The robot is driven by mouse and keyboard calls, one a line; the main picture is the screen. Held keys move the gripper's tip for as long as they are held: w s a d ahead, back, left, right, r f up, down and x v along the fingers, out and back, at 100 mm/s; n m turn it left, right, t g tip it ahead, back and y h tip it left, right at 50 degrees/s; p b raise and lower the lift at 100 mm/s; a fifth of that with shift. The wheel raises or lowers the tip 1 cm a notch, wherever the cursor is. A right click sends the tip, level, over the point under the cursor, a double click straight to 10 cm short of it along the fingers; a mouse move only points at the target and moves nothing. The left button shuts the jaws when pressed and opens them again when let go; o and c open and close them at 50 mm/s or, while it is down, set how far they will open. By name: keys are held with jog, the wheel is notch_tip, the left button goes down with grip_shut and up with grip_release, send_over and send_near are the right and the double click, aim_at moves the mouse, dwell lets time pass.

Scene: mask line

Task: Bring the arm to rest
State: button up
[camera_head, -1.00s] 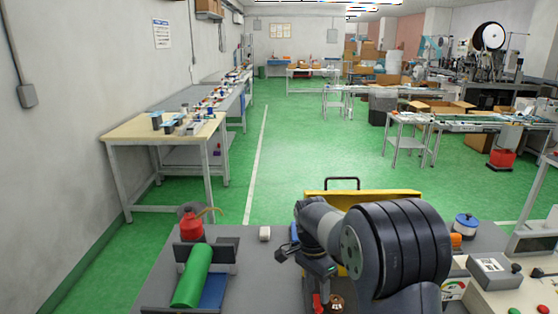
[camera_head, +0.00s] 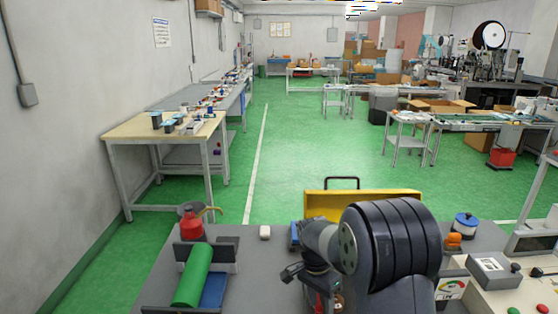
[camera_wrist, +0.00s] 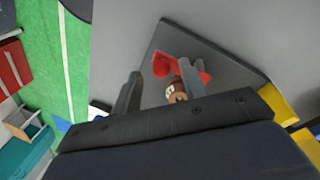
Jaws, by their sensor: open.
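My arm extends over the grey bench (camera_head: 255,285) in the head view, bent, with its black joint in front. My gripper (camera_head: 290,273) points left and down above the bench and is small and partly hidden by my arm there. In the wrist view, the two fingers of my gripper (camera_wrist: 160,90) stand apart. A red object (camera_wrist: 178,66) and a brown round object (camera_wrist: 176,92) lie on a dark plate (camera_wrist: 160,45) beyond the fingers. The brown object appears near the right finger; I cannot tell whether they touch. Nothing is clearly held.
A green roll (camera_head: 192,275) lies in a dark holder at the bench's left, beside a red can (camera_head: 191,226). A control box (camera_head: 495,270) stands right. Bench space left of my gripper is clear.

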jog(key=n, duration=0.1)
jog(key=d+n, duration=0.1)
jog(key=n, duration=0.1)
jog(key=shift+w+d, duration=0.15)
jog(key=shift+d, duration=0.05)
jog(key=n, duration=0.1)
jog(key=d+n+p, duration=0.1)
jog(key=n, duration=0.1)
jog(key=w+n+t, duration=0.1)
jog(key=shift+d+r+n+h, duration=0.1)
jog(key=shift+d+n+h, duration=0.2)
jog(key=shift+h, duration=0.1)
jog(key=n, duration=0.1)
jog(key=w+n+p, duration=0.1)
jog(key=n, duration=0.1)
jog(key=d+n+t+p, duration=0.1)
jog(key=shift+w+n, duration=0.3)
jog(key=shift+n, duration=0.1)
jog(key=n+p, duration=0.1)
jog(key=w+n+p, duration=0.1)
jog(key=n+p, duration=0.1)
jog(key=n, duration=0.1)
jog(key=shift+w+d+t, duration=0.2)
jog(key=shift+w+t, duration=0.15)
jog(key=shift+t, duration=0.05)
jog(key=shift+s+a+r+b, duration=0.15)
jog(key=shift+r+b, duration=0.15)
jog(key=shift+r, duration=0.4)
